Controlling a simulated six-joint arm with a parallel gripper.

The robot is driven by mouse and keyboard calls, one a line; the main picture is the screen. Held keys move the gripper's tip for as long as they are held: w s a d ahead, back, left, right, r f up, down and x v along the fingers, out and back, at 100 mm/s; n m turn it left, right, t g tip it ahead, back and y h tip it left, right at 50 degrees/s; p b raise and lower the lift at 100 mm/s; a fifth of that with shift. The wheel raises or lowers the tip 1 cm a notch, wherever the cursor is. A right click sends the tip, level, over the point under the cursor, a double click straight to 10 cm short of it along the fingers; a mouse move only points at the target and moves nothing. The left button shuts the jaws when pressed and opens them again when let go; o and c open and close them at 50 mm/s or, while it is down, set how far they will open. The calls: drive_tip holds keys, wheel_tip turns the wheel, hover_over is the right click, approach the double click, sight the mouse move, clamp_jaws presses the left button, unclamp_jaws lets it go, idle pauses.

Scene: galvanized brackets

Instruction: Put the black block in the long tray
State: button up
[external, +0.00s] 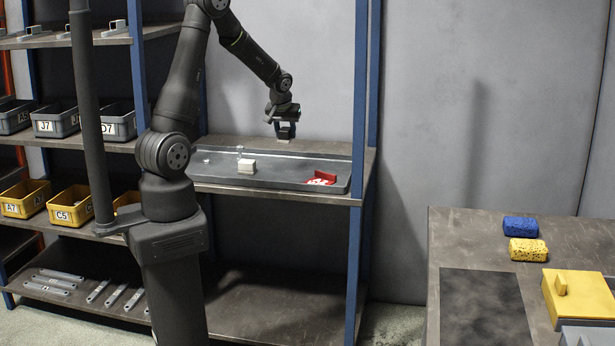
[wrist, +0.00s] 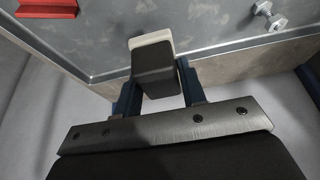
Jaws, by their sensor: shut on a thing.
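My gripper (external: 285,130) is above the rear part of the shelf, just behind the long tray (external: 283,184), and points down. In the wrist view its two blue fingers (wrist: 158,88) are shut on the black block (wrist: 154,67), which has a cream-white layer at its far end. In the external view the block is small and dark, with its pale end (external: 284,141) lowest. The long tray is grey and shallow and lies along the shelf; its surface also shows in the wrist view (wrist: 205,25). The block looks raised above the shelf, but the exact gap is unclear.
In the tray are a cream block (external: 246,167), a red item (external: 321,178) at the right end and a small pale piece (external: 206,161) at the left. A blue post (external: 359,100) stands right of the shelf. The tray's middle right is bare.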

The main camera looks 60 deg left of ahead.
drive_tip(key=a+f, duration=0.2)
drive_tip(key=a, duration=0.2)
drive_tip(key=a+f, duration=0.2)
drive_tip(key=a, duration=0.1)
drive_tip(key=a+f, duration=0.2)
drive_tip(key=a, duration=0.2)
drive_tip(key=shift+s+a+f, duration=0.3)
drive_tip(key=shift+a+f, duration=0.05)
drive_tip(key=shift+f, duration=0.05)
drive_tip(key=shift+a+f, duration=0.1)
drive_tip(key=shift+f, duration=1.95)
drive_tip(key=shift+f, duration=0.15)
drive_tip(key=o, duration=1)
drive_tip(key=v, duration=1.2)
drive_tip(key=shift+r, duration=0.25)
drive_tip(key=shift+w+f, duration=0.15)
